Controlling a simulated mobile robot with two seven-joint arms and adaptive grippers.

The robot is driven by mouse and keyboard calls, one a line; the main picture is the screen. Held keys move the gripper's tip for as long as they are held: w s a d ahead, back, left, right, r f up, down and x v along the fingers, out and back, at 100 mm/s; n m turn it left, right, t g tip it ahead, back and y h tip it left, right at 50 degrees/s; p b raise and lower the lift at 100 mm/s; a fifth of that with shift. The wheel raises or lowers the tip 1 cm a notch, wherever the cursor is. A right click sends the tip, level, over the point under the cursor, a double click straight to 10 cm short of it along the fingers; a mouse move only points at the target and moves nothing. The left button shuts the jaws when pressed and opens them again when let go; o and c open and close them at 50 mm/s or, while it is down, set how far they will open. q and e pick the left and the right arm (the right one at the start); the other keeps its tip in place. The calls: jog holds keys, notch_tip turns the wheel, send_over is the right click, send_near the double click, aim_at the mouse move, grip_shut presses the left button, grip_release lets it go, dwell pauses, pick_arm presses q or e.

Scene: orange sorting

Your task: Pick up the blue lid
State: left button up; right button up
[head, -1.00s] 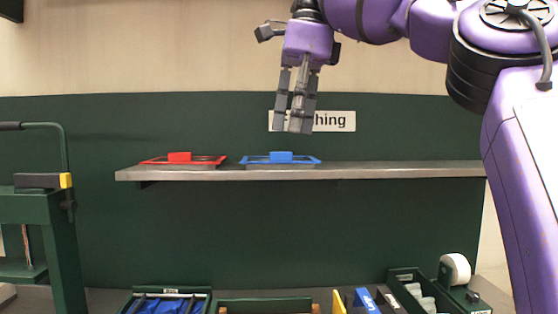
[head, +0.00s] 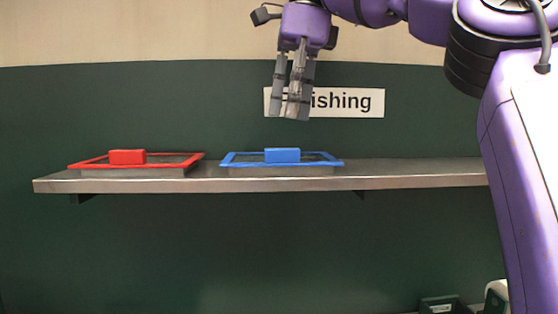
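The blue lid (head: 325,160) lies on the shelf in the head view, with a blue block-shaped handle (head: 282,155) standing up at its middle. My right gripper (head: 291,116) hangs above the lid, fingers pointing down, clearly apart from the handle. Its fingers look close together, with nothing seen between them, and I cannot tell how far they are apart. My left gripper is not in view.
A red lid (head: 190,161) with a red handle lies to the left on the same grey shelf (head: 420,176). A white sign (head: 345,103) is on the green wall behind my gripper. Below the shelf, dark bins (head: 440,306) show at the lower right.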

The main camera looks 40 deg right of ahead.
aim_at(280, 156)
jog(key=shift+f, duration=0.25)
jog(key=shift+s+a+f, duration=0.1)
jog(key=shift+a+f, duration=0.1)
jog(key=shift+f, duration=0.25)
jog(key=shift+s+a+f, duration=0.1)
jog(key=shift+a+f, duration=0.1)
jog(key=shift+f, duration=0.25)
jog(key=shift+w+a+f, duration=0.1)
jog(key=shift+w+f, duration=0.05)
jog(key=shift+f, duration=0.7)
jog(key=shift+w+a+f, duration=0.15)
jog(key=shift+w+f, duration=0.05)
jog(key=shift+f, duration=0.65)
jog(key=shift+w+a+f, duration=0.1)
jog(key=shift+w+f, duration=0.05)
jog(key=shift+f, duration=0.7)
grip_shut()
